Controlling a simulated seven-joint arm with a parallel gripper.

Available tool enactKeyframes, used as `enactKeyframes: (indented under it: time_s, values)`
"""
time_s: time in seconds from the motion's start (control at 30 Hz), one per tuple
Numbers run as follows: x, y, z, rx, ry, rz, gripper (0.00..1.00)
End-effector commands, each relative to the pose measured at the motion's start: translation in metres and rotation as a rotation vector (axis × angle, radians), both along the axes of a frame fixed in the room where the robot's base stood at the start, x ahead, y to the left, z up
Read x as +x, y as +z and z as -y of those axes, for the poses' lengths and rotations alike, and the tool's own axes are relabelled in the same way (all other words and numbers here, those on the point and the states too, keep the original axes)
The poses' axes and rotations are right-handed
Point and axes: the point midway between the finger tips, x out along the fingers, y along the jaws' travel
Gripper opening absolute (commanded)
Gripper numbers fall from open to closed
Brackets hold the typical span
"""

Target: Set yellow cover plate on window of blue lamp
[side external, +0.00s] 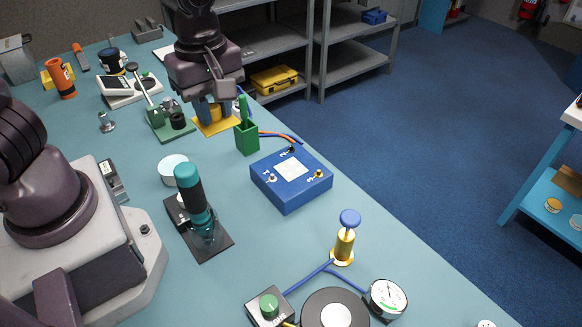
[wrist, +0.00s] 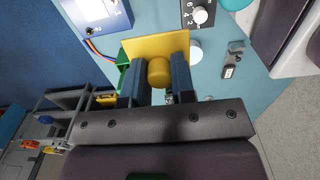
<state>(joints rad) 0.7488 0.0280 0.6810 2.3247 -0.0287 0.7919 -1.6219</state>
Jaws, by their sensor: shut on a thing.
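My gripper (side external: 213,108) is at the back of the bench, pointing down. It is shut on the round yellow knob (wrist: 159,72) of the yellow cover plate (side external: 207,127). The plate is flat and square; in the wrist view (wrist: 130,47) it lies just beyond the fingertips. I cannot tell whether it hangs just above the bench or touches it. The blue lamp (side external: 293,195) is a squat blue box with a white square window (side external: 291,169) on top, uncovered. It stands to the right of and nearer than my gripper, and its corner shows in the wrist view (wrist: 88,12).
A green holder (side external: 246,138) with orange and blue wires stands between the plate and the lamp. A green-based device (side external: 170,122) is left of the plate. A teal-handled upright tool (side external: 191,190) and a brass post with a blue knob (side external: 345,240) flank the lamp.

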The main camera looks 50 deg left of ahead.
Motion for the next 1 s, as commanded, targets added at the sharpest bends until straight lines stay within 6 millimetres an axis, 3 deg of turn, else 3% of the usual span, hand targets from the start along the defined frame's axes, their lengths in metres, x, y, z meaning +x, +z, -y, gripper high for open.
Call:
enactKeyframes:
  time_s: [0.23, 0.47, 0.57, 0.83, 1.0]
  values:
    - [-0.002, -0.034, 0.002, 0.004, -0.002, -0.008, 0.03]
    - [0.007, -0.049, 0.002, 0.006, 0.0, -0.004, 0.03]
    - [0.023, -0.057, 0.003, 0.007, 0.001, -0.006, 0.03]
    - [0.087, -0.085, 0.009, 0.006, -0.002, -0.004, 0.03]
    - [0.114, -0.117, 0.011, 0.005, -0.002, -0.007, 0.03]
